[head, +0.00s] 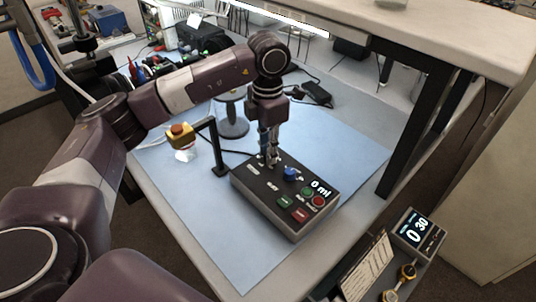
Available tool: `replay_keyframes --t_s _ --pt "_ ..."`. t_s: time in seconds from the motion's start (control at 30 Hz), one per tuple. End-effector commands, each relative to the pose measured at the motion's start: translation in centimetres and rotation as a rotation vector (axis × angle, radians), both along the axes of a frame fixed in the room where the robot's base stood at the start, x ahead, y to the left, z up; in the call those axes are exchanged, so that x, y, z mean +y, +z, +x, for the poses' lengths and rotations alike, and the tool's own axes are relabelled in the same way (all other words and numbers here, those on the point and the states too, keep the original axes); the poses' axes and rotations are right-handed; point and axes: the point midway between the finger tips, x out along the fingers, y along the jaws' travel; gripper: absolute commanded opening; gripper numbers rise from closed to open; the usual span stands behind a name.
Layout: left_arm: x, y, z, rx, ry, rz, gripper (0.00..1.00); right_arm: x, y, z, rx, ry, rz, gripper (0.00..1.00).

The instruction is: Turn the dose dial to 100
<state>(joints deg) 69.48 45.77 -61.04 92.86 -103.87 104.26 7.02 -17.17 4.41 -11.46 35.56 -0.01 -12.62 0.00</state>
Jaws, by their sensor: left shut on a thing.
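A dark control box (262,196) lies on the blue mat, with a small display (319,187) that reads "0 ml". A blue knob (291,173) stands on its top, left of the display. My left gripper (269,162) points down at the back left part of the box top, apart from the blue knob. It is shut on a small control there, mostly hidden by the fingers. I cannot tell for sure whether that control is the dose dial. My right gripper is not in view.
Green and red buttons (300,215) sit on the box's front right. A black post with an arm (219,165) and a yellow box with a red button (180,134) stand left. A screen (418,232) reading "0 30" is at the lower right. The mat (345,150) is clear right of the box.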

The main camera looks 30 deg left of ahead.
Motion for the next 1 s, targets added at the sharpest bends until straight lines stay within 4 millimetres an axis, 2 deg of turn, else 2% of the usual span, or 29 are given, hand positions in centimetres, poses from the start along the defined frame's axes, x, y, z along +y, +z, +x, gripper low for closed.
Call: replay_keyframes --t_s 0.3,0.77,0.8,0.93,1.0 --pt "0.03 0.14 0.14 -0.005 -0.090 -0.001 0.00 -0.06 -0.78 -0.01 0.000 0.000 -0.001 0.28" --pt "0.06 0.21 0.15 -0.006 -0.100 0.000 0.00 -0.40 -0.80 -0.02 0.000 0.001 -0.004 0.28" --pt "0.06 0.21 0.15 -0.006 -0.100 0.000 0.23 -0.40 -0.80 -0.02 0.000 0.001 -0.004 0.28" --pt "0.04 0.16 0.11 -0.004 -0.100 -0.001 0.37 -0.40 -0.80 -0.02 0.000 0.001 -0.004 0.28" --pt "0.04 0.13 0.09 -0.003 -0.100 -0.001 0.37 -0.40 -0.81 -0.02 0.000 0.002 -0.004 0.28"
